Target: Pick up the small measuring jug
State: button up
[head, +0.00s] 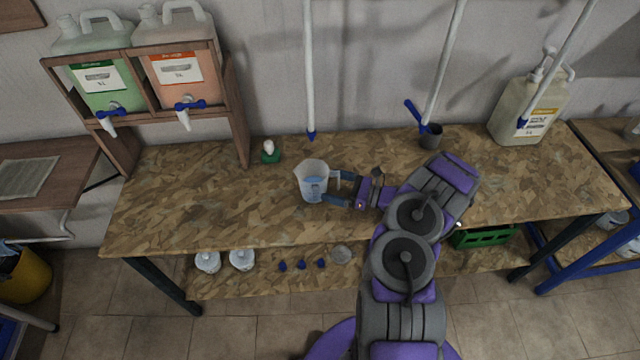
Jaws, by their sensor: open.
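The small measuring jug (309,183) is clear with a bluish tint and stands upright on the wooden workbench (200,205), near its middle. Its handle is on its right side. My gripper (336,188) is right of the jug, level with its handle, with the fingers pointing left. The jaws are open, one finger on the far side and one on the near side of the handle area. I cannot tell whether either finger touches the jug.
Two detergent drums, green (100,85) and orange (178,75), sit in a wooden rack at the back left. A small green-based item (270,152), a dark scoop (431,136) and a large jerrycan (528,108) stand along the back. The bench's left front is clear.

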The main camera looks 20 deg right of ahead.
aim_at(321, 185)
jog(key=a, duration=0.1)
jog(key=w+a, duration=0.1)
jog(key=a, duration=0.1)
jog(key=w+a, duration=0.1)
jog(key=shift+a+b, duration=0.3)
jog(key=shift+d, duration=0.45)
jog(key=shift+c, duration=0.7)
jog(key=shift+d+f, duration=0.1)
jog(key=shift+d, duration=0.25)
jog(key=c, duration=0.3)
jog(key=shift+a, duration=0.5)
jog(key=c, duration=0.5)
